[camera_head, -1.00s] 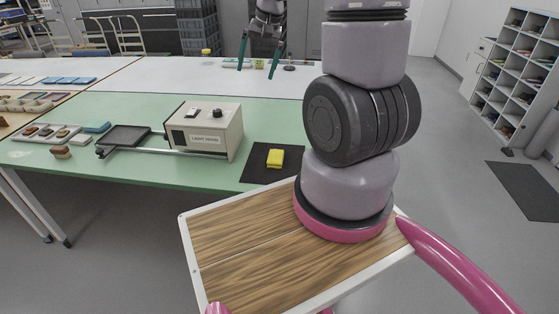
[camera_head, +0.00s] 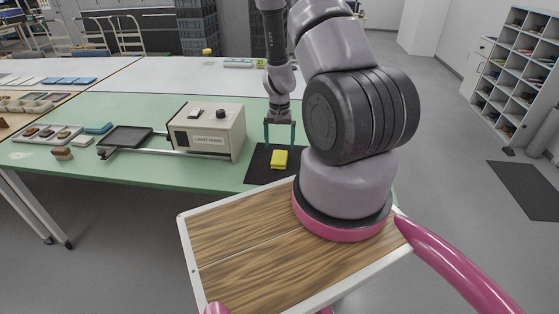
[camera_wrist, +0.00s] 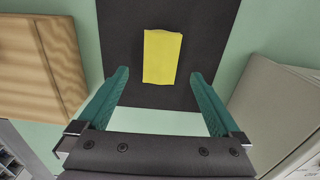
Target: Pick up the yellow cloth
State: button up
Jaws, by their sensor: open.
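The yellow cloth (camera_head: 279,158) is a small folded block lying on a black mat (camera_head: 258,172) near the front edge of the green table. In the wrist view the yellow cloth (camera_wrist: 162,57) lies ahead of and between the two teal fingers, with nothing touching it. My gripper (camera_head: 280,142) is open and empty, pointing down above the mat at the cloth's far side. In the wrist view my gripper (camera_wrist: 160,82) shows its fingers spread wider than the cloth.
A beige light-hood box (camera_head: 207,130) stands left of the mat, with a dark tray (camera_head: 125,137) beyond it. My wooden-topped base is in front of the table. The green table top (camera_head: 165,177) is bare along its front.

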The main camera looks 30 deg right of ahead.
aim_at(280, 156)
jog(key=shift+f, duration=2.8)
jog(key=c, duration=1.3)
notch_tip(280, 156, up, 10)
jog(key=shift+r, duration=0.1)
